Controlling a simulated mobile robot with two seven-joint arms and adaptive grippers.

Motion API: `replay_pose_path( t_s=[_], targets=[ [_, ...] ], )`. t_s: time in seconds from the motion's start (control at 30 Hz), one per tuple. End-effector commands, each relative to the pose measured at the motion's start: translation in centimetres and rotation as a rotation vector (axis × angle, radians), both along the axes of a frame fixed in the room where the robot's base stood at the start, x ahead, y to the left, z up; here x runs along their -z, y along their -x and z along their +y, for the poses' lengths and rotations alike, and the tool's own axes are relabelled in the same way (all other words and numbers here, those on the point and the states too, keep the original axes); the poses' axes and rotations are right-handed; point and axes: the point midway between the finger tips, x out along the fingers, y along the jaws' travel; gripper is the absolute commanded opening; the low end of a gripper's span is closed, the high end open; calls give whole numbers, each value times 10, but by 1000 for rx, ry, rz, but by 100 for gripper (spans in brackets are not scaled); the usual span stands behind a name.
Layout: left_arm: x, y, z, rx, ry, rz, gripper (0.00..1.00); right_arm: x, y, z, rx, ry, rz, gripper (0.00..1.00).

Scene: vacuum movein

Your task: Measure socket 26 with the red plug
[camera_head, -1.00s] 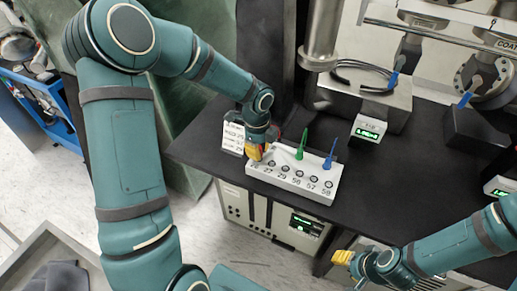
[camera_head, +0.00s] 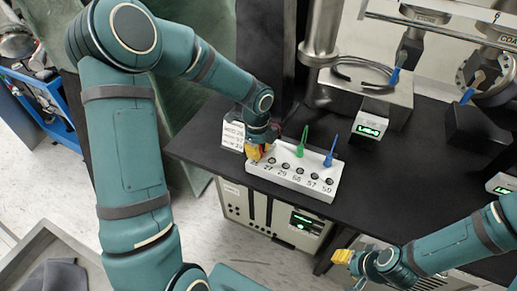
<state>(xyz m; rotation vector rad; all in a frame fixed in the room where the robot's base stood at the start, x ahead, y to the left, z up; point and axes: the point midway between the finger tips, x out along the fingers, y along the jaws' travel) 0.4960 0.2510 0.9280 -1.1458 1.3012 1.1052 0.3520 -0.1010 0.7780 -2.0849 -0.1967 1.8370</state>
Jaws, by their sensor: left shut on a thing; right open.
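A white socket block (camera_head: 292,180) with a row of numbered sockets stands on the black table. The labels 27, 29, 57 and others can be read; the leftmost socket and its label are covered by my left gripper. My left gripper (camera_head: 256,156) points down at the block's left end and is shut; the thing in its yellow fingers is mostly hidden, with a small red bit beside them. A green plug (camera_head: 303,142) and a blue plug (camera_head: 331,152) stand upright at the back of the block. My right gripper (camera_head: 341,257) is open and empty near the table's front edge.
A small meter with a green display (camera_head: 369,131) stands behind the block, before a grey metal box (camera_head: 372,95). A white text card (camera_head: 232,136) stands left of the block. Black table (camera_head: 400,185) is clear to the right.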

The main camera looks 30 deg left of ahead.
Motion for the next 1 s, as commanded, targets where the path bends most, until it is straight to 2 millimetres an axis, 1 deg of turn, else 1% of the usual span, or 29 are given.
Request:
replay_pose_path(
  t_s=[0.23, 0.27, 0.3, 0.33, 0.6, 0.73, 0.87, 1.0],
  targets=[
    [3, -1, 0, 0, -1, -3, 0, 3, 0, 0, 0, 0, 0, 47],
    [2, -1, 0, 0, -1, -3, 23, 2, 0, 0, 0, 0, 0, 47],
    [2, -1, 0, 0, -1, -3, 37, 2, 0, 0, 0, 0, 0, 47],
    [2, -1, 0, 0, -1, -3, 42, 2, 0, 0, 0, 0, 0, 47],
    [2, -1, 0, 0, 0, -3, 42, 2, 0, 0, 0, 0, 0, 47],
    [-4, -1, 0, 0, 0, -5, 42, 2, 0, 0, 0, 0, 0, 47],
    [-22, -2, 1, -1, 0, -7, 42, 2, 0, 0, 0, 0, 0, 47],
    [-51, -2, 3, -2, -1, -9, 42, 2, 0, 0, 0, 0, 0, 47]
  ],
)
